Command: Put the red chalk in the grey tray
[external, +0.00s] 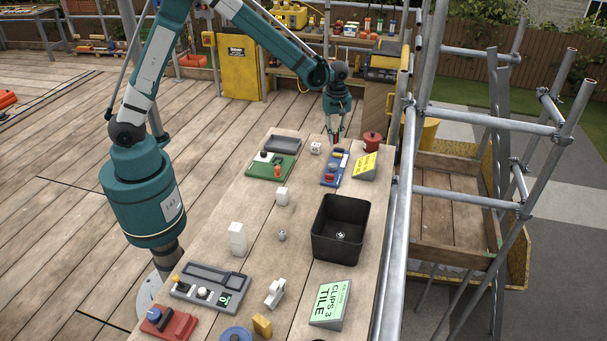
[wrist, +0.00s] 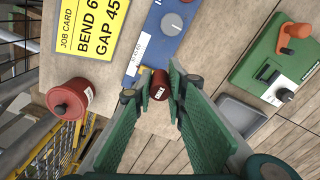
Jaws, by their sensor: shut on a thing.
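My gripper (external: 336,138) is at the far end of the bench, pointing down. In the wrist view its green fingers (wrist: 155,97) are closed on the red chalk (wrist: 158,84), a small dark red cylinder with a white label. The chalk is beside the end of a blue device; whether it touches the bench is hard to tell. The grey tray (external: 282,144) lies left of my gripper at the far end of the bench, behind a green device. It also shows in the wrist view (wrist: 241,114), right of the fingers, partly hidden, and its visible part looks empty.
The blue device (external: 335,168), yellow job card (external: 366,166) and red pot (external: 373,141) stand near my gripper. The green device (external: 271,166) and a white die (external: 316,148) are to the left. A black bin (external: 340,247) stands mid-bench. Scaffold poles (external: 401,210) run along the right.

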